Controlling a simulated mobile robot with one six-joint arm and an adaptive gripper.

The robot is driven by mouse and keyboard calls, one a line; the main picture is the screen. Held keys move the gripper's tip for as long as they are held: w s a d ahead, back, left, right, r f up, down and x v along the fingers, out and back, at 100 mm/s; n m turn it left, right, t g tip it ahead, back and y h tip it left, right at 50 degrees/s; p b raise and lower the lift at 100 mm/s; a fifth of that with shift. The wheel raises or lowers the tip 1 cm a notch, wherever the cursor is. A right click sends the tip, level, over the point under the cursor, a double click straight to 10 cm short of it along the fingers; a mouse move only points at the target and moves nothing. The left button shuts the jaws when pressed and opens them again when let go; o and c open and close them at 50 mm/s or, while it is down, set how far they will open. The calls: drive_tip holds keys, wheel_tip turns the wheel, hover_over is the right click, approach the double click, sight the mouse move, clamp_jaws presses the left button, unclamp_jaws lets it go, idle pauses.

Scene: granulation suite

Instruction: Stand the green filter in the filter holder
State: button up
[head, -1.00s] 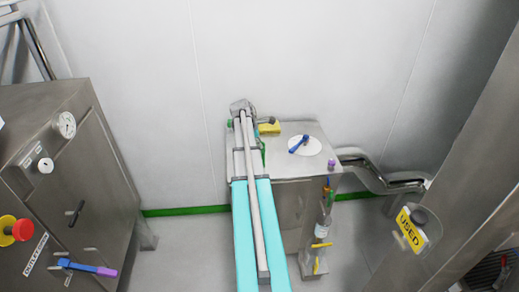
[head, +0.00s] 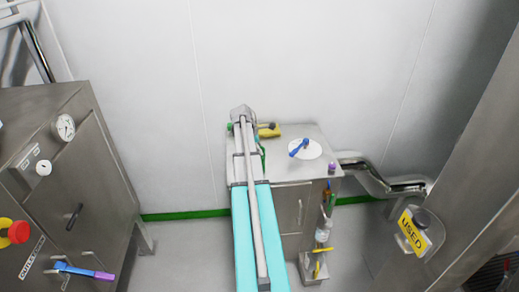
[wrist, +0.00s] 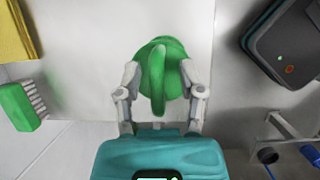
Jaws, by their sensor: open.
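In the wrist view a rounded green object (wrist: 174,70) with a curved strip over its middle lies between my fingertips; I take it for the green filter. My gripper (wrist: 160,88) is open, one finger on each side of it. I cannot tell whether the fingers touch it. In the head view my gripper (head: 242,116) is at the back left of the steel cabinet top (head: 318,172), its fingers hidden. Small green bits show beside the arm there. I cannot make out the filter holder for certain.
A yellow object (head: 268,131) lies right of my gripper. A blue item (head: 299,147) lies on a white disc (head: 313,152). The wrist view shows a green brush (wrist: 18,107) and a dark device (wrist: 287,42). A pipe (head: 372,178) runs right of the cabinet; the wall stands behind.

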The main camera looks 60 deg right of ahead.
drive_tip(key=shift+r, duration=0.15)
drive_tip(key=p+v, duration=1.1)
drive_tip(key=v, duration=0.1)
idle(0.6)
idle(1.0)
drive_tip(key=w+a+f+m+t+y, duration=0.15)
drive_tip(key=w+a, duration=0.25)
drive_tip(key=a, duration=1.2)
drive_tip(key=w+a+m+t, duration=0.15)
drive_tip(key=w+a, duration=0.25)
drive_tip(key=a, duration=1.1)
drive_tip(key=s+a+m+y, duration=0.1)
drive_tip(key=s+a+m, duration=0.1)
drive_tip(key=a, duration=1.1)
drive_tip(key=s+a+m+y, duration=0.1)
drive_tip(key=s+a+m, duration=0.1)
drive_tip(key=a, duration=1.1)
drive_tip(key=shift+s+a+m, duration=0.2)
drive_tip(key=shift+s+m, duration=0.1)
drive_tip(key=shift+s, duration=0.6)
